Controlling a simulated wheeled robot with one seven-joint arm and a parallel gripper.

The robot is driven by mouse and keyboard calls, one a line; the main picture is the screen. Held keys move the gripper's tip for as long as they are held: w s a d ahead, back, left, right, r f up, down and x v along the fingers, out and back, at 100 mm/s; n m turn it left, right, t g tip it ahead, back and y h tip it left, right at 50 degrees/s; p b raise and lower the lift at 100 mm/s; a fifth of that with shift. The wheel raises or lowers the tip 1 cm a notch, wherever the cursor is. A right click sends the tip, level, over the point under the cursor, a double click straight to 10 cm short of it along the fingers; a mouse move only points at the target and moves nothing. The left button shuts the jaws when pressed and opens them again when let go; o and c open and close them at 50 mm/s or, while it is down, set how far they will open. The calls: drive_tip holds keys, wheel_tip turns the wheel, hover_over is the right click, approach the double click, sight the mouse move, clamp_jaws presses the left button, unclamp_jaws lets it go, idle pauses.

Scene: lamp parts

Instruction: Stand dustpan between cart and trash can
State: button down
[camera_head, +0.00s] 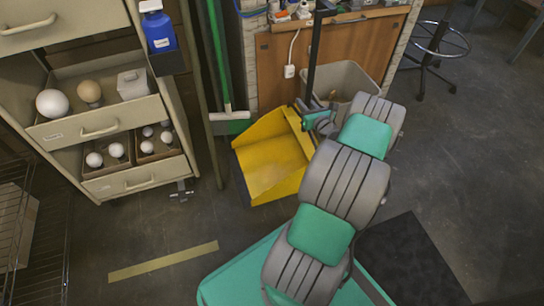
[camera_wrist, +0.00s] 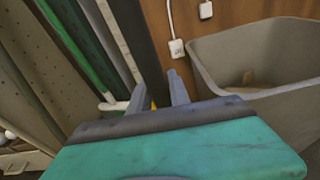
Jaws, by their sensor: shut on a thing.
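The dustpan has a yellow pan (camera_head: 268,160) and a long black handle (camera_head: 315,50). It is upright, between the cart (camera_head: 110,128) at left and the grey trash can (camera_head: 345,80) at right. I cannot tell whether the pan touches the floor. My gripper (camera_head: 312,118) is shut on the dustpan's handle just above the pan. In the wrist view the dark handle (camera_wrist: 138,45) rises by the fingers, and the trash can (camera_wrist: 250,55) stands to the right. My arm hides part of the trash can and the pan's right side.
A green broom (camera_head: 218,60) leans between cart and dustpan. A blue bottle (camera_head: 158,30) sits at the cart's side. Bulbs fill the cart's open drawers. A wooden cabinet (camera_head: 275,70) stands behind.

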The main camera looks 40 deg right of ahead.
wheel_tip(320, 180, down, 9)
drive_tip(key=b, duration=0.4)
drive_tip(key=shift+w+r, duration=0.2)
drive_tip(key=c, duration=1.6)
unclamp_jaws()
drive_tip(key=shift+a+f, duration=0.15)
drive_tip(key=shift+f, duration=0.2)
drive_tip(key=o, duration=0.4)
drive_tip(key=shift+r, duration=0.15)
